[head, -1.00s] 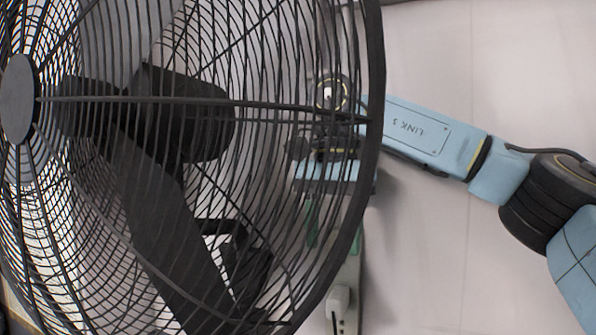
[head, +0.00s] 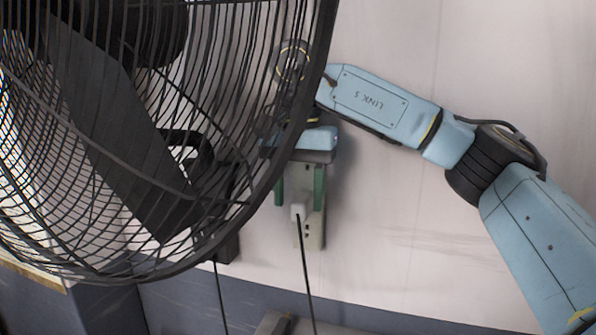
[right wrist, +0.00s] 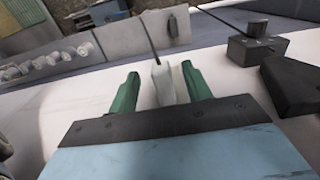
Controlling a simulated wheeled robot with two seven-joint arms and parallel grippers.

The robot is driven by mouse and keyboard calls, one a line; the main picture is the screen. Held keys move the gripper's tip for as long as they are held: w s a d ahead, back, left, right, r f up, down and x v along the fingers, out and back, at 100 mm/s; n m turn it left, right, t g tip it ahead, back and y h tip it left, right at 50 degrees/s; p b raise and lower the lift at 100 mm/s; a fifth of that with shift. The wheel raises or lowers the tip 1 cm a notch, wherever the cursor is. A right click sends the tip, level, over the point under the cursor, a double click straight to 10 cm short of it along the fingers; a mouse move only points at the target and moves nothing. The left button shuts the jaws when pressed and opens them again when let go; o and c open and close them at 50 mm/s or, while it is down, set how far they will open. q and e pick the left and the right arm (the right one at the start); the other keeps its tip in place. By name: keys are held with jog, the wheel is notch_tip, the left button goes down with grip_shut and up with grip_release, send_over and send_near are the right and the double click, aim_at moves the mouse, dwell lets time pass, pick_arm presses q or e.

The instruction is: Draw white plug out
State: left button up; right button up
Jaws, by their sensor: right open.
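The white plug (head: 299,211) sits in a pale outlet strip (head: 312,238) fixed upright on the wall, with a dark cord hanging down from it. My right gripper (head: 298,203) is open, its two green fingers pointing down, one on each side of the strip. The plug is near the level of the fingertips. In the right wrist view the plug (right wrist: 163,82) shows between the open fingers (right wrist: 160,72), with a visible gap on each side. I cannot tell whether the fingers reach its full depth. My left gripper is not in view.
A large black fan (head: 110,150) fills the left of the head view, its cage rim close to my right gripper and partly in front of the wrist. Another black cord (head: 220,295) hangs left of the plug's cord. The wall (head: 450,50) to the right is bare.

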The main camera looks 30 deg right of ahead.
jog(key=shift+f, duration=0.5)
grip_shut()
